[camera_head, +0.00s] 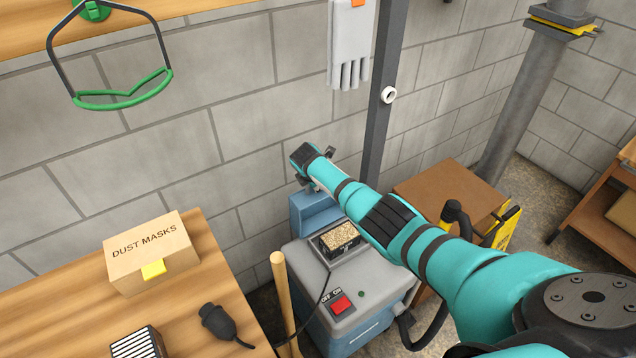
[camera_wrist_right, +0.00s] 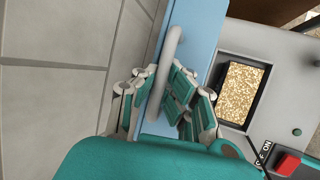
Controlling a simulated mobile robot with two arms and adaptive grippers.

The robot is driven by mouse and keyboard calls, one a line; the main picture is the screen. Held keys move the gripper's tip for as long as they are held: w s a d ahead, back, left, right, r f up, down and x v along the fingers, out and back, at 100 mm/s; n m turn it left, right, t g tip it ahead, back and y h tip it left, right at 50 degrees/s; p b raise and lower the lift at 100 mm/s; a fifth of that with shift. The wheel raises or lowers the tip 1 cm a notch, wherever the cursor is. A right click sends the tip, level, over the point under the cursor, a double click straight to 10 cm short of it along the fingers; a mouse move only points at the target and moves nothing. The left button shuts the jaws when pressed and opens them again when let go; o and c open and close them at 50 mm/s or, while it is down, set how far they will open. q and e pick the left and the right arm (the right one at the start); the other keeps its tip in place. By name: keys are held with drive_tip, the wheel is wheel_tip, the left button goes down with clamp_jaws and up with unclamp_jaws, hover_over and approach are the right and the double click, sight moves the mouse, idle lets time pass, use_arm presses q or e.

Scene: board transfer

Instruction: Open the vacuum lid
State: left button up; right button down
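The vacuum (camera_head: 340,300) is a grey and blue box on the floor. Its blue lid (camera_head: 313,212) stands raised at the back, against the wall side. The opening below shows a dark-rimmed filter or fill of tan grains (camera_head: 340,238), which also shows in the right wrist view (camera_wrist_right: 240,92). My right gripper (camera_head: 316,180) is at the raised lid. In the right wrist view, the lid's grey bar handle (camera_wrist_right: 171,52) runs between the fingers of my right gripper (camera_wrist_right: 158,95), which look closed around it. My left gripper is in no view.
A wooden table (camera_head: 60,325) at left holds a dust mask box (camera_head: 150,250) and a black bulb-shaped object (camera_head: 222,325). A wooden pole (camera_head: 283,300) stands beside the vacuum. A brown box (camera_head: 450,190) is behind it at right. A block wall closes the back.

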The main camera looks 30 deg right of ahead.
drive_tip(key=shift+w+r, duration=0.3)
drive_tip(key=shift+r, duration=0.1)
drive_tip(key=c, duration=1.4)
unclamp_jaws()
drive_tip(key=shift+s, duration=0.25)
drive_tip(key=shift+f, duration=0.15)
drive_tip(key=shift+s, duration=0.1)
drive_tip(key=v, duration=1.2)
